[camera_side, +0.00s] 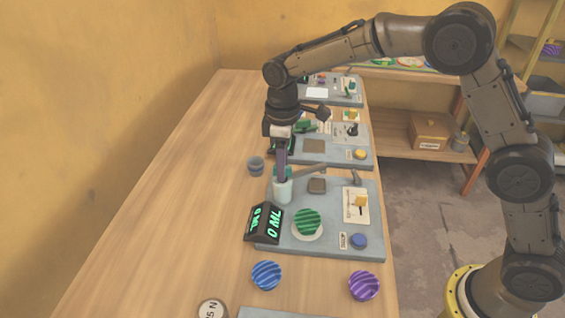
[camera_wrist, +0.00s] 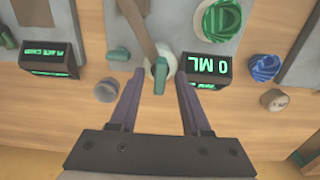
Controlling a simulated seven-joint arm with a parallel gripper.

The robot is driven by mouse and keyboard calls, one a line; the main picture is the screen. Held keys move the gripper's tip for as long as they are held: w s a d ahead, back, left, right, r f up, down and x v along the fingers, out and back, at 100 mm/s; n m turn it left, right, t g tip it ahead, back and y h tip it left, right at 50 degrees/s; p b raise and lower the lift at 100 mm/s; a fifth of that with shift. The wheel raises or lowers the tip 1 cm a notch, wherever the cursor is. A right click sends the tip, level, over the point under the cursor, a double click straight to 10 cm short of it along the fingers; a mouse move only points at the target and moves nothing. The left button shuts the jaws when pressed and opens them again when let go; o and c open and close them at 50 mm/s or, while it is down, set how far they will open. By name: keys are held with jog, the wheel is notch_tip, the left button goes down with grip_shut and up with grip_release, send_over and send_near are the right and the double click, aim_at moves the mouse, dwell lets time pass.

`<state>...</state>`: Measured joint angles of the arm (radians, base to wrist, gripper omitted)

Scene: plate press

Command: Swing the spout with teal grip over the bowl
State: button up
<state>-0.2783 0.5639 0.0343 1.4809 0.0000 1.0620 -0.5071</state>
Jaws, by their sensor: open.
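The teal grip (camera_wrist: 159,77) stands on a pale round column (camera_wrist: 150,82), and a brown bar, seemingly the spout (camera_wrist: 138,22), runs away from it toward the top of the wrist view. In the side view the spout (camera_side: 310,170) reaches right from the pale column (camera_side: 283,191). My gripper (camera_wrist: 157,76) is open, with one finger on each side of the teal grip and gaps showing. In the side view my gripper (camera_side: 282,178) points down over the column and partly hides the grip.
A black display reading 0 ML (camera_side: 263,224) stands close to the column. A grey cup (camera_side: 256,166) stands behind left. The table's left side is clear.

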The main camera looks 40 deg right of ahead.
grip_shut()
jog(key=shift+r, duration=0.1)
dwell(1.2)
